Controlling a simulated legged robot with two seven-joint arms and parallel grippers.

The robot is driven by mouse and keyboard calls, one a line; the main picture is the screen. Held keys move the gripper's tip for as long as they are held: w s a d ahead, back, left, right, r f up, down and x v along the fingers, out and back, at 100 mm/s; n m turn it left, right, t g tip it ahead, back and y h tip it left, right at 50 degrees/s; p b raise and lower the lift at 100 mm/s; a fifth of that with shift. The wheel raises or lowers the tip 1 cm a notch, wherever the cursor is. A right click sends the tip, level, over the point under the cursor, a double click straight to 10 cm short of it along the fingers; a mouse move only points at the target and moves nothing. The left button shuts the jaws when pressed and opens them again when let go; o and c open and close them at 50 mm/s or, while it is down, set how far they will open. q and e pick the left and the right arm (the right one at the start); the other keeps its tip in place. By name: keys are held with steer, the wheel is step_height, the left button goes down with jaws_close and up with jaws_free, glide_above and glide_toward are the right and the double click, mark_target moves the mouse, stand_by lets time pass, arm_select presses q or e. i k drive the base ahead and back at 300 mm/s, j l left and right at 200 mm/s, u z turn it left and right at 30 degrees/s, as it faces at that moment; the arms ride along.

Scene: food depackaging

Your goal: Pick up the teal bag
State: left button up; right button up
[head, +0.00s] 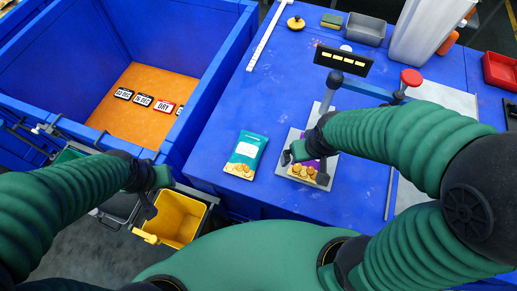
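The teal bag (246,155) lies flat on the blue table, left of the scale. It has a white label and a picture of golden food near its lower end. My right gripper (304,166) is to the right of the teal bag, over a purple bag (305,172) on the scale plate. Its fingers look spread apart, and the gripper partly hides the purple bag. My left gripper (152,199) hangs at the left, near the yellow bin and away from the teal bag. Its finger gap is not clear.
A large blue crate (215,75) with date cards on its orange floor stands at the left. A yellow bin (181,217) is below it. The scale display (343,60) and red button (411,77) stand behind my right gripper. The table around the teal bag is clear.

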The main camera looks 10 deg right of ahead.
mark_target(247, 171)
steer(key=l+u, duration=0.15)
steer(key=u, duration=0.25)
steer(key=k+l+u, duration=0.1)
steer(key=u, duration=0.3)
steer(key=k+l+u, duration=0.1)
steer(key=u, duration=0.3)
steer(key=k, duration=0.05)
